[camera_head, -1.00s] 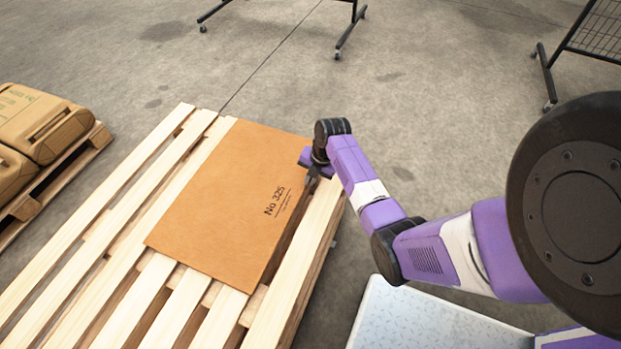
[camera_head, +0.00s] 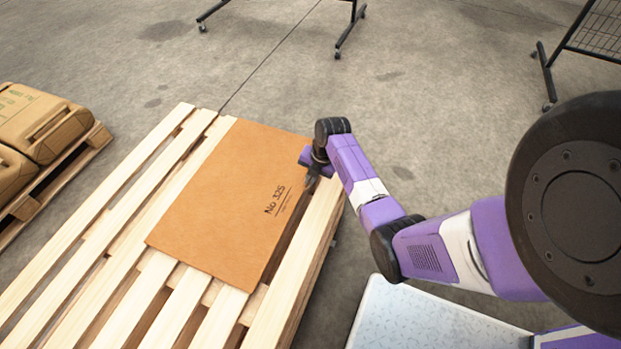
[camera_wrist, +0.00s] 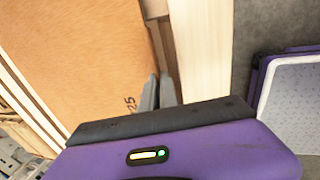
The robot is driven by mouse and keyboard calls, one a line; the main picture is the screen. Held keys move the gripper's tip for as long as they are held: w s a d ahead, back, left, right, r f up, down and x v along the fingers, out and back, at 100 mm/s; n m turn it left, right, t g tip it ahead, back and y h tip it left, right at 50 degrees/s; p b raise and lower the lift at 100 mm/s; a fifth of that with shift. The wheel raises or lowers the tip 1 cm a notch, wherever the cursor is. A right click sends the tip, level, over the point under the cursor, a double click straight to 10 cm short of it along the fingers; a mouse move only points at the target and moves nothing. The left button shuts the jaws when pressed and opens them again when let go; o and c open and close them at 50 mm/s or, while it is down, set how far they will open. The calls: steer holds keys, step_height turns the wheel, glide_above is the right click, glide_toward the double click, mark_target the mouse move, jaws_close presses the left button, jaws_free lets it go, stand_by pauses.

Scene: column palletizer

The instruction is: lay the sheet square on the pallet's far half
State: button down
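The brown sheet (camera_head: 230,195), marked "No 325", lies flat on the slats of the wooden pallet (camera_head: 285,300), over its far and right part. Its edges look slightly turned against the slats, and bare slats show to its left, right and front. My gripper (camera_head: 311,184) is at the sheet's right edge, near its far right corner, low over the pallet. In the wrist view my gripper (camera_wrist: 158,92) shows two grey fingers with a gap between them, beside the edge of the sheet (camera_wrist: 85,60). The fingers look open; their tips' contact with the sheet is unclear.
Another pallet (camera_head: 60,165) with tan sacks (camera_head: 40,120) stands at the left. A pale patterned panel (camera_head: 425,320) is at the lower right. Dark wheeled frames (camera_head: 350,25) stand at the back and right.

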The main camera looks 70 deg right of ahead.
steer(key=shift+f, duration=0.35)
steer(key=c, duration=1.6)
jaws_free()
steer(key=shift+o, duration=0.2)
steer(key=p+v, duration=0.1)
steer(key=v, duration=0.6)
steer(key=shift+r+p, duration=0.4)
steer(key=shift+s, duration=0.1)
